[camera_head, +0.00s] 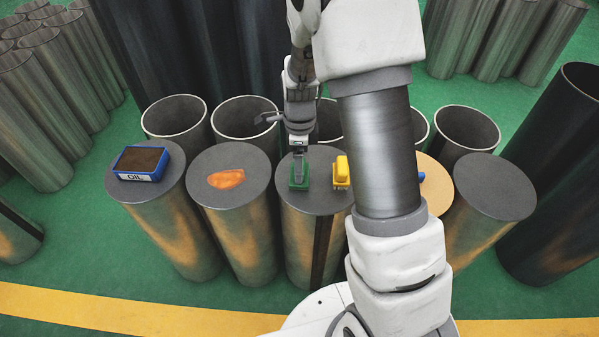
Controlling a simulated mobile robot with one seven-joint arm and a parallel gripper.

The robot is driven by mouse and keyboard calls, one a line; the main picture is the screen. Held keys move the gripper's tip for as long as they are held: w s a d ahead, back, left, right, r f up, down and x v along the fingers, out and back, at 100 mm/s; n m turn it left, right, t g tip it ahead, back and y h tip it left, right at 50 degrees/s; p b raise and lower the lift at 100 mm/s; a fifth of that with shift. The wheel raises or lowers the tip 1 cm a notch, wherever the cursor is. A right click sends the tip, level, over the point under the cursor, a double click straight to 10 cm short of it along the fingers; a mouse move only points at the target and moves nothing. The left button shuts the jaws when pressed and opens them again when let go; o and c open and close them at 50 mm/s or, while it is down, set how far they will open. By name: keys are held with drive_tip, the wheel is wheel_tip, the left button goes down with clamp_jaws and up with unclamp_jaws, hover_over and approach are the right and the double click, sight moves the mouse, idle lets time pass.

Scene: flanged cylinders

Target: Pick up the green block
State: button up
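The green block (305,184) sits on the flat grey top of the middle capped cylinder (325,204), left of the yellow object. My gripper (299,172) points down right at the green block, and its finger end covers the block's middle. Green shows on both sides of the finger. I cannot tell whether the fingers touch or grip the block, since I see them nearly edge-on and they are small here.
A yellow block (341,172) stands close to the right of the green block. An orange lump (227,178) and a blue box labelled OIL (141,163) lie on cylinders to the left. A blue object (421,177) is partly hidden behind my arm. Open cylinders stand behind.

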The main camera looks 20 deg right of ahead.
drive_tip(key=c, duration=0.3)
drive_tip(key=shift+r, duration=0.2)
drive_tip(key=shift+r, duration=0.3)
wheel_tip(320, 180, up, 4)
drive_tip(key=p, duration=0.2)
drive_tip(key=shift+p, duration=0.3)
drive_tip(key=s+d+r+p, duration=0.1)
drive_tip(key=s+d+r, duration=0.1)
drive_tip(key=s, duration=0.1)
drive_tip(key=s+d+r+p, duration=0.1)
drive_tip(key=s+d+r, duration=0.1)
drive_tip(key=s+d, duration=0.1)
drive_tip(key=s+d+r+p, duration=0.1)
drive_tip(key=s+d+r, duration=0.1)
drive_tip(key=shift+s+d, duration=0.35)
drive_tip(key=shift+s, duration=0.05)
